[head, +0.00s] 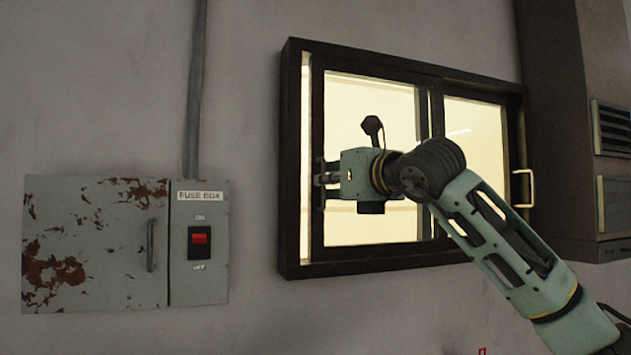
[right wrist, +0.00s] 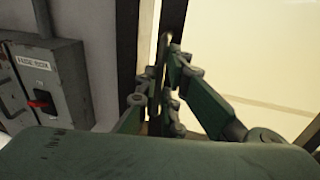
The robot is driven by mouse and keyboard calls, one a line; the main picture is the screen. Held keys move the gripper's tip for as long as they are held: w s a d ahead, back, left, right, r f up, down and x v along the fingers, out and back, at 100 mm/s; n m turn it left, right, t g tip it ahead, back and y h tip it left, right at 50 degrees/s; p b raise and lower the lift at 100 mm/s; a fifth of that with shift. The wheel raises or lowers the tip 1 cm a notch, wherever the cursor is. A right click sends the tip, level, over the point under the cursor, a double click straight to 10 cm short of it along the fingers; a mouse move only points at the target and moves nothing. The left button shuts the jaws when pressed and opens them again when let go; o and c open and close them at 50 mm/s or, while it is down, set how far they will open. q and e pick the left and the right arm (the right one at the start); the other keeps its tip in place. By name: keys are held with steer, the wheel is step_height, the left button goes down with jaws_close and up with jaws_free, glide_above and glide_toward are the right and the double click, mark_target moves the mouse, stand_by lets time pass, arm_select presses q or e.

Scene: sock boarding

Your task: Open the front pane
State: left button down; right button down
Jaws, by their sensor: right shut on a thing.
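The window (head: 290,160) has a dark frame and two sliding panes. The front pane (head: 340,110) is the left one, with a dark stile (head: 317,110) on its left side. A narrow bright strip shows between this stile and the left side of the frame. My right gripper (head: 320,185) is at that stile, about mid-height, shut on the pane's handle, which its fingers mostly hide. In the right wrist view the fingers (right wrist: 163,90) close around a thin dark upright part at the pane's edge. My left gripper is not in view.
A rusty grey fuse box (head: 95,245) with a red switch (head: 200,238) is on the wall left of the window. A brass-coloured handle (head: 526,188) shows at the window's right side. A brown cabinet (head: 570,130) with vents stands at the right.

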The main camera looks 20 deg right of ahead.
steer(key=d+p, duration=0.5)
steer(key=d, duration=1.5)
steer(key=shift+w+d, duration=0.3)
steer(key=shift+d, duration=0.05)
steer(key=shift+r, duration=0.1)
steer(key=c, duration=1.9)
jaws_free()
steer(key=shift+a, duration=0.1)
steer(key=shift+s, duration=0.1)
steer(key=v, duration=1.1)
steer(key=shift+s, duration=0.4)
